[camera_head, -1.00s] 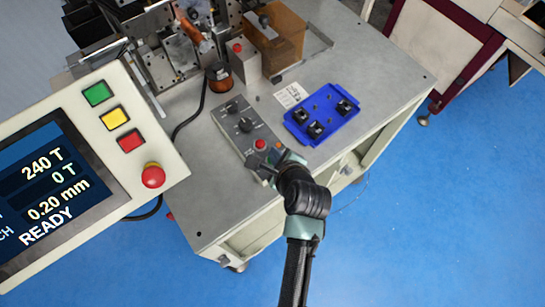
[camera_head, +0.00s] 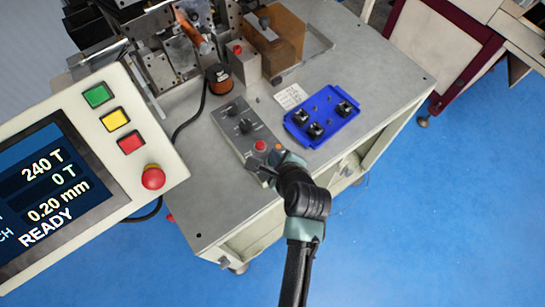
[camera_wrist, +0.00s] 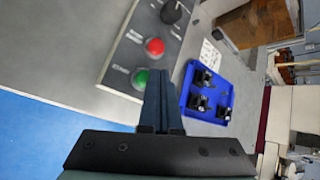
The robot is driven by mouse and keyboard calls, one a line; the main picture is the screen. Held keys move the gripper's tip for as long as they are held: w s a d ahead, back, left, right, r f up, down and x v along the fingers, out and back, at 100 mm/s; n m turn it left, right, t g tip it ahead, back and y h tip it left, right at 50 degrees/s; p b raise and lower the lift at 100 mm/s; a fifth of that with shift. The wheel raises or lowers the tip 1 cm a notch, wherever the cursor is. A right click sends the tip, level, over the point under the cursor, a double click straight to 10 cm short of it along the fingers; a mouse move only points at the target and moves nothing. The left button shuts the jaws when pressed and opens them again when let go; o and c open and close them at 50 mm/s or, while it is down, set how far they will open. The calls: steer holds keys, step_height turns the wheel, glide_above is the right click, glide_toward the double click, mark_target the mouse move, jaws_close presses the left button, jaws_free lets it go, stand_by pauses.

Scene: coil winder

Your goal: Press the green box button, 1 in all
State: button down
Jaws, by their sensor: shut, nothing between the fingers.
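The grey control box (camera_head: 233,116) lies on the metal table with dark knobs and a red button (camera_head: 260,145) on its top. The green button (camera_wrist: 140,78) shows in the wrist view at the box's near end, beside the red button. In the head view I cannot make out the green button; my gripper covers that end of the box. My gripper (camera_head: 262,166) is shut and empty, with its fingers over the near end of the box. In the wrist view the fingertips (camera_wrist: 158,72) appear just right of the green button; I cannot tell the height gap.
A blue tray (camera_head: 297,132) with several black parts lies right of the box. The winder with a copper spool (camera_head: 219,78) stands behind. A panel (camera_head: 155,140) with coloured buttons and a screen reading READY fills the left. Blue floor is clear in front.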

steer(key=shift+f, duration=0.1)
stand_by(0.7)
steer(key=shift+f, duration=0.35)
